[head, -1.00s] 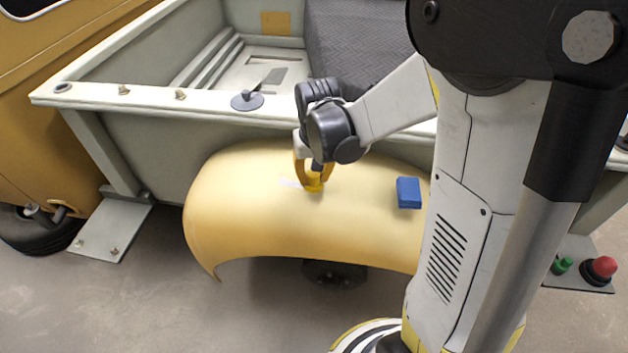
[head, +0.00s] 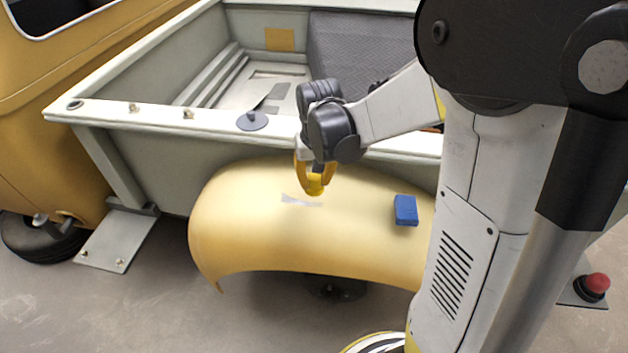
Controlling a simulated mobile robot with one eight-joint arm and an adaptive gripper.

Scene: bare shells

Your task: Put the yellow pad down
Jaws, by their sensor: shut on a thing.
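My gripper (head: 315,184) has yellow fingers and points down over the yellow fender. It is shut on a small yellow pad (head: 315,188), which shows between and below the fingertips. The fingers hide part of the pad. The pad is at or just above the top of the fender; I cannot tell if it touches. A pale grey strip (head: 296,200) lies on the fender just left of and below the pad.
The curved yellow fender (head: 235,230) bears a blue block (head: 405,210) to the right. Behind is a grey cargo bed with a pale rim (head: 215,122), where a dark grey disc tool (head: 252,121) rests. A red button (head: 597,284) stands at lower right.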

